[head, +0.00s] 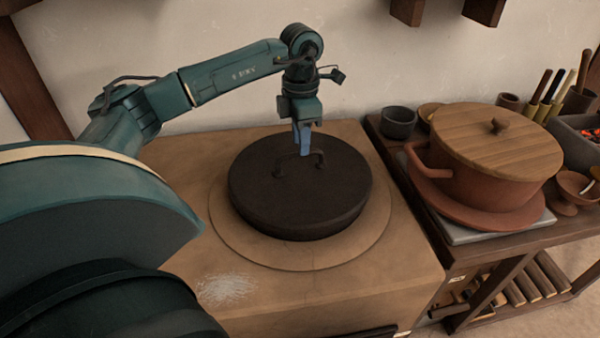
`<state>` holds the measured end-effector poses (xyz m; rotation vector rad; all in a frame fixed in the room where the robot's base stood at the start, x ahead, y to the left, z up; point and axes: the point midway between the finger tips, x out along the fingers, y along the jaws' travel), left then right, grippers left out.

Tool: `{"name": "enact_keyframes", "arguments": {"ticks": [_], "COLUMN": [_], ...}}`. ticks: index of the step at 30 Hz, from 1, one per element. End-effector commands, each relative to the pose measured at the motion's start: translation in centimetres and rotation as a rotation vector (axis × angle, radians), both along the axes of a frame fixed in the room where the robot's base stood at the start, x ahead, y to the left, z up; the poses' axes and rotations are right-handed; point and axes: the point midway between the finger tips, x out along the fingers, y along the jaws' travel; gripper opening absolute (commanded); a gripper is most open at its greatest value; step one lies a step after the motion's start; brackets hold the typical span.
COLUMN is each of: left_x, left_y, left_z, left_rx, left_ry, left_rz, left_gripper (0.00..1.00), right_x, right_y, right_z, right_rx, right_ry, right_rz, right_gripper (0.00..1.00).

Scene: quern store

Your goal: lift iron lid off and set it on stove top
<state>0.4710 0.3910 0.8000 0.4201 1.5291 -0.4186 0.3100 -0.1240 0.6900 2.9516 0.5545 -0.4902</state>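The dark iron lid (300,198) is a thick round disc with an arched handle (319,158) on top. It looks level and sits over a round tan ring on the clay stove top (405,262); whether there is a small gap under it I cannot tell. My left gripper (302,150) points straight down from above, with its blue fingers at the middle of the handle. The fingers overlap the handle bar in the head view. They show nearly edge-on, so their gap and any grip on the bar are hidden. My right gripper is not in view.
A pale powdery patch (224,290) lies on the stove's front left. To the right, a wooden table holds a clay pot (480,182) with a wooden lid (497,140), a dark bowl (398,123) and other small vessels. A plain wall stands behind.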

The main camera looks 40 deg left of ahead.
Motion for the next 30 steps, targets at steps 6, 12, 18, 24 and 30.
{"name": "enact_keyframes", "arguments": {"ticks": [6,12,18,24,30], "left_x": [-0.1,0.0,0.0,0.0,0.0], "left_y": [0.3,0.2,0.2,0.2,0.2], "left_z": [-3.5,-4.6,-4.5,-4.5,-4.5], "left_rx": [0.001,-0.001,-0.001,-0.001,-0.001], "left_ry": [0.004,0.001,0.001,0.001,0.001], "left_rz": [0.001,0.0,0.0,0.0,0.0], "left_gripper": [0.3,0.3,0.24,0.07,0.0], "right_x": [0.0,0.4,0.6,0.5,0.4], "right_y": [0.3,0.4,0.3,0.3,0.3], "right_z": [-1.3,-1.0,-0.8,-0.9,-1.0], "right_rx": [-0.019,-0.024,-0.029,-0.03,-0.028], "right_ry": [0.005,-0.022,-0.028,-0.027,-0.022], "right_rz": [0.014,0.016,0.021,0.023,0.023], "right_gripper": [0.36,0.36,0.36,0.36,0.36]}}
